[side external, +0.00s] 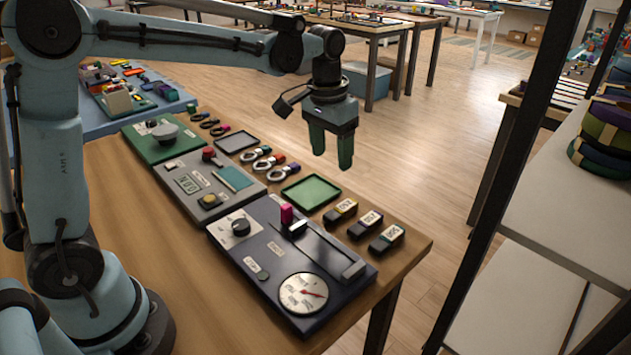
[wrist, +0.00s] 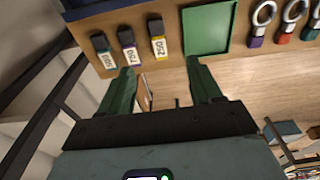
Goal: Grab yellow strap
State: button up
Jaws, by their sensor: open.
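The yellow strap (side external: 340,211) is a short dark piece with a white label and a yellow band. It lies on the wooden table at the near end of the green tray, first in a row of three. In the wrist view the yellow strap (wrist: 157,40) lies ahead, between the directions of my two fingers. My gripper (side external: 331,158) has green fingers, pointing down. It is open and empty, in the air above and behind the row in the side view. In the wrist view my gripper (wrist: 160,68) shows both fingers spread apart, with nothing between them.
A purple strap (side external: 365,224) and a green strap (side external: 387,237) lie beside the yellow one. The green tray (wrist: 190,46) adjoins it on the other side. A dark panel (side external: 275,285) with a slider and dial stands close by. Ringed tags (side external: 262,160) lie farther back.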

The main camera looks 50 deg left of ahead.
aim_at(340, 209)
jog(key=shift+g, duration=0.6)
jog(key=w+f, duration=0.1)
jog(key=f, duration=0.8)
jog(key=w+f, duration=0.1)
jog(key=f, duration=0.4)
jog(key=shift+w+d+f, duration=0.15)
jog(key=shift+w+d, duration=0.1)
jog(key=shift+w, duration=0.05)
jog(key=shift+c, duration=0.5)
jog(key=c, duration=1)
jog(key=shift+c, duration=0.3)
